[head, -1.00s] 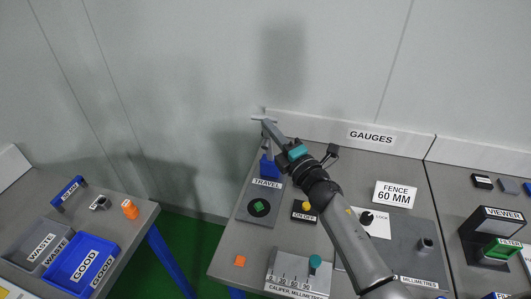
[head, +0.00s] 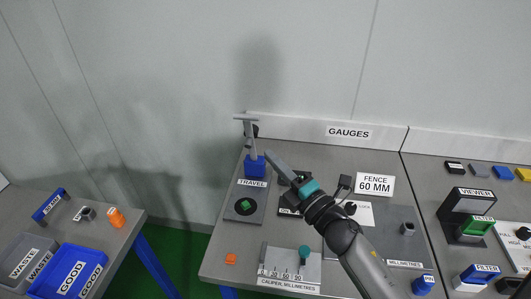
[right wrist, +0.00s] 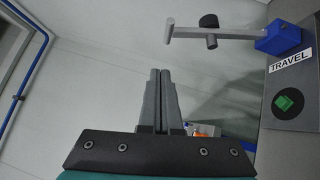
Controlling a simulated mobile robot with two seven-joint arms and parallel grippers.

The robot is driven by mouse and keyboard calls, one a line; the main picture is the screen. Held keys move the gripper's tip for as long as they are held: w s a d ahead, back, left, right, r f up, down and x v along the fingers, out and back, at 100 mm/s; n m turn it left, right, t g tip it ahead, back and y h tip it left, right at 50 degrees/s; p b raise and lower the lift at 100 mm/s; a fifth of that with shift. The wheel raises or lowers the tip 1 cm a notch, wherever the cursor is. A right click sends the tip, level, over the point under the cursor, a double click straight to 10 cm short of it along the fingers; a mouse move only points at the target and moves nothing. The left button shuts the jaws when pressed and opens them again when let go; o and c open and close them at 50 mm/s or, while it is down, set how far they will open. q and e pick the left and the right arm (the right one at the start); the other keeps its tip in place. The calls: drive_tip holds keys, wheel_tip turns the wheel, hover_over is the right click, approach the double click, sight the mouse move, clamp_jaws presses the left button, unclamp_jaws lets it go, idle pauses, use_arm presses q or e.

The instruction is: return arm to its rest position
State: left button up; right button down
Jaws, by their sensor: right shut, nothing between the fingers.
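My right gripper (head: 273,157) is over the gauges table, its arm coming in from the lower right. In the right wrist view its two grey fingers (right wrist: 160,100) are together with nothing between them. The travel gauge stands just left of it in the head view, with a blue base (head: 254,166), an upright post with a crossbar, and a grey plate (head: 241,217) bearing a green piece (head: 245,205). The blue base also shows in the right wrist view (right wrist: 279,38), right of the fingers and apart from them. My left gripper is not in view.
A caliper plate (head: 290,273) lies at the table's front, with an orange block (head: 231,258) beside it. A fence sign (head: 374,185) and a viewer (head: 468,212) stand to the right. A separate left table holds a blue GOOD bin (head: 68,270) and a grey bin (head: 29,259).

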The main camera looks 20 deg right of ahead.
drive_tip(key=s+d+f+m+g+h, duration=0.3)
drive_tip(key=s+f+m+g+h, duration=0.45)
drive_tip(key=m, duration=0.85)
drive_tip(key=s+a+f+m+g+y, duration=0.2)
drive_tip(key=s+a+f+g, duration=0.25)
drive_tip(key=s, duration=0.35)
drive_tip(key=s+a+f+m+g+y, duration=0.25)
drive_tip(key=s+a+g, duration=0.2)
drive_tip(key=s, duration=0.45)
wheel_tip(320, 180, down, 30)
drive_tip(key=s+h+b, duration=0.1)
drive_tip(key=s+b, duration=0.2)
drive_tip(key=b, duration=0.3)
use_arm(q)
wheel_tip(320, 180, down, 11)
drive_tip(key=b, duration=0.5)
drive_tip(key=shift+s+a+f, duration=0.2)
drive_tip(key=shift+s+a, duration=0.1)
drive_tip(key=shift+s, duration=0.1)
use_arm(e)
drive_tip(key=s+d+f+g, duration=0.2)
drive_tip(key=s+f, duration=1.2)
drive_tip(key=f, duration=0.3)
drive_tip(key=shift+s+d+f+n, duration=0.15)
drive_tip(key=shift+s+d+n, duration=0.1)
drive_tip(key=shift+n, duration=0.1)
